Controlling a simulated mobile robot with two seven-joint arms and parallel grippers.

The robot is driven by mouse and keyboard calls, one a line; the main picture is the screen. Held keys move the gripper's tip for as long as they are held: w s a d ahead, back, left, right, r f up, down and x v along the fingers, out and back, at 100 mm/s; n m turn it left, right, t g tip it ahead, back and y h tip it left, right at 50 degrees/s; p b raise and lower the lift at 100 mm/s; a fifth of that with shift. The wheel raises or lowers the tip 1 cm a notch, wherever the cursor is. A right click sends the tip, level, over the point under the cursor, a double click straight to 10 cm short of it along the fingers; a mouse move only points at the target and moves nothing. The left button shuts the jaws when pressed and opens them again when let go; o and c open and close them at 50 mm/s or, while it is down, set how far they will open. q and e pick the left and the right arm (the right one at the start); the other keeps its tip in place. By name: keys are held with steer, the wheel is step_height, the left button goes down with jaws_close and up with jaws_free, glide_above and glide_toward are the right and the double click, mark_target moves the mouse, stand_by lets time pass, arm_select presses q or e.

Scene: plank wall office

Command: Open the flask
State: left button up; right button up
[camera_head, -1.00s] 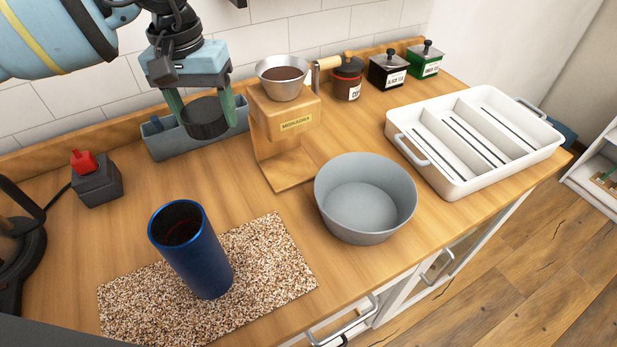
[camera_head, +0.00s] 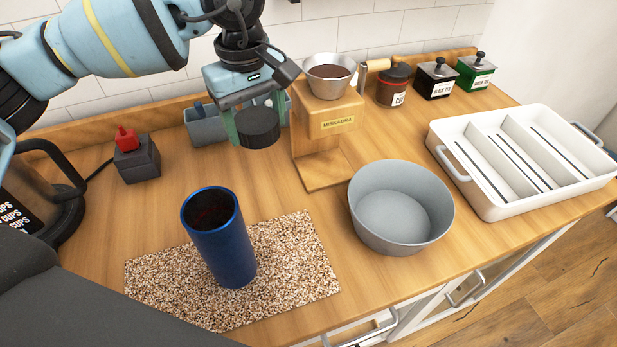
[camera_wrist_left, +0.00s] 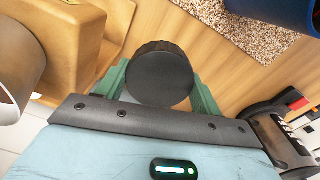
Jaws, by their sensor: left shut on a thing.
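The blue flask (camera_head: 224,246) stands upright on a speckled mat (camera_head: 293,256) in the head view, its top open and its inside dark. A part of the flask (camera_wrist_left: 292,12) shows at the top right of the left wrist view. My left gripper (camera_head: 257,124) is shut on a round black lid (camera_head: 258,129), held in the air behind the flask, near the wooden stand. In the left wrist view the lid (camera_wrist_left: 160,78) sits between the green fingers of the gripper (camera_wrist_left: 160,88). The right gripper is not in view.
A wooden dripper stand (camera_head: 325,140) is close right of the lid. A grey-blue holder (camera_head: 205,126) is behind it. A grey bowl (camera_head: 398,205), a white tray (camera_head: 462,172), a dark box with a red top (camera_head: 136,163) and a kettle (camera_head: 42,205) stand around the flask.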

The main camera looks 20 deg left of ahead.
mark_target(248, 145)
arm_select(q)
steer(key=n, duration=0.2)
steer(key=f+n, duration=0.1)
steer(key=n, duration=0.1)
steer(key=s+n, duration=0.1)
steer(key=n, duration=0.1)
steer(key=shift+f, duration=0.25)
steer(key=n, duration=0.4)
steer(key=s+f+n, duration=0.1)
steer(key=shift+a+f+n+b, duration=0.1)
steer(key=shift+a+n+b, duration=0.05)
steer(key=shift+n+b, duration=0.25)
steer(key=n, duration=0.4)
steer(key=f+n, duration=0.1)
steer(key=n, duration=0.1)
steer(key=shift+s+a+f, duration=0.1)
steer(key=shift+s+a, duration=0.05)
steer(key=shift+s, duration=0.25)
steer(key=n, duration=0.4)
steer(key=s+f+n, duration=0.1)
steer(key=n, duration=0.1)
steer(key=shift+a+b, duration=0.15)
steer(key=shift+b, duration=0.15)
steer(key=shift+f, duration=0.1)
steer(key=shift+f, duration=4.9)
steer(key=shift+f, duration=0.15)
steer(key=o, duration=0.8)
